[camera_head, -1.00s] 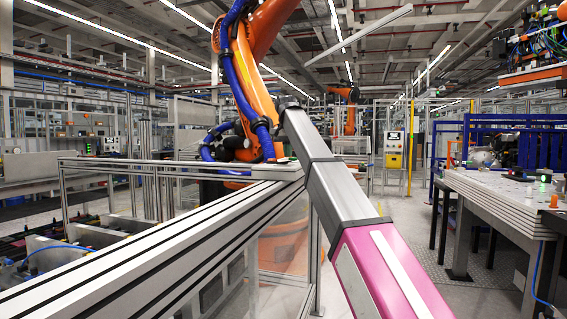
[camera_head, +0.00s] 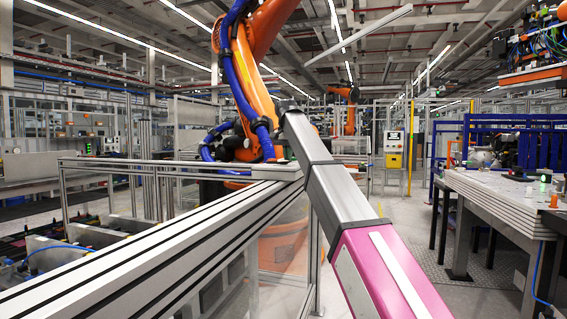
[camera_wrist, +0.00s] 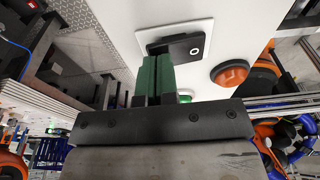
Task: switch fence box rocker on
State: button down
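In the wrist view, a black rocker switch (camera_wrist: 187,44) sits on a white square plate (camera_wrist: 203,27) on the white face of the fence box (camera_wrist: 258,18). A small pale ring mark shows near the rocker's right end. My gripper (camera_wrist: 157,58) has two green fingers lying side by side with only a thin dark line between them. It looks shut and empty. The fingertips overlap the left end of the rocker in the picture; I cannot tell whether they touch it. In the head view my arm hides the box face and the gripper.
An orange-red round button (camera_wrist: 230,72) stands out right of the rocker, and a green one (camera_wrist: 186,94) is partly hidden behind my gripper. In the head view, aluminium fence rails (camera_head: 170,240) run up to the box, with an orange robot arm (camera_head: 252,85) behind.

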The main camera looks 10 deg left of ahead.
jog(key=shift+f, duration=0.15)
jog(key=shift+r, duration=3.5)
